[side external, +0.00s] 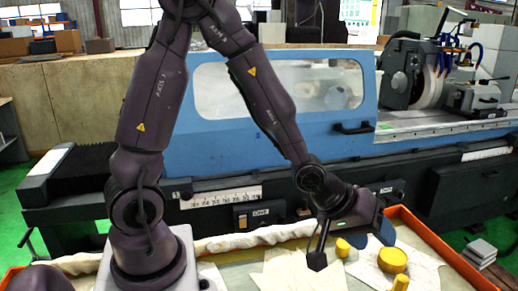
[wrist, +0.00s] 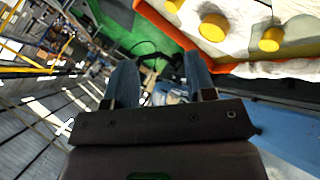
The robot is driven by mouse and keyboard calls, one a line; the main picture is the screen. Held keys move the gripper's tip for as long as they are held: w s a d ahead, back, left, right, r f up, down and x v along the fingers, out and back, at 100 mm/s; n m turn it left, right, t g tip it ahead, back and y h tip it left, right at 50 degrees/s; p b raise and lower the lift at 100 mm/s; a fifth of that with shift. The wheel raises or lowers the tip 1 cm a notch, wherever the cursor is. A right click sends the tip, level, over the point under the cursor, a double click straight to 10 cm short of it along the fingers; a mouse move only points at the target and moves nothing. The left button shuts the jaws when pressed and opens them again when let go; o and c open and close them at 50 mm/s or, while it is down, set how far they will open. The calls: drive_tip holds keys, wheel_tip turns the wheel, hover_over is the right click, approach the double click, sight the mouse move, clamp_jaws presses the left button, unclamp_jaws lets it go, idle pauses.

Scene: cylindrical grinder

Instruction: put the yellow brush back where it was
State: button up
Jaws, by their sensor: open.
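Several yellow pieces lie on pale sheets in an orange-rimmed tray; I cannot tell which is the yellow brush. In the side external view there is a round yellow piece (side external: 392,260), a small one (side external: 343,247) and one at the bottom edge (side external: 401,284). My gripper (side external: 352,248) hangs over the tray, its fingers spread, with the small piece appearing between them in the picture. In the wrist view my gripper (wrist: 162,75) is open and empty. Yellow pieces (wrist: 213,27) and (wrist: 271,39) show at upper right, outside the fingers.
The tray's orange rim (side external: 440,246) runs along the right. The blue grinder (side external: 280,90) stands behind the tray. A rolled pale cloth (side external: 250,240) lies along the tray's back. Grey blocks (side external: 480,251) sit right of the tray.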

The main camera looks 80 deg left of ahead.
drive_tip(key=s+a+r+m+g+y, duration=0.1)
drive_tip(key=s+a+r+m, duration=0.3)
drive_tip(key=s+r, duration=0.3)
drive_tip(key=s+a+r+m+g+y, duration=0.1)
drive_tip(key=s+a+r+m+y, duration=0.1)
drive_tip(key=s+r, duration=0.6)
drive_tip(key=s+a+m, duration=0.1)
drive_tip(key=s+m, duration=0.1)
drive_tip(key=s, duration=0.1)
drive_tip(key=shift+a+g, duration=0.4)
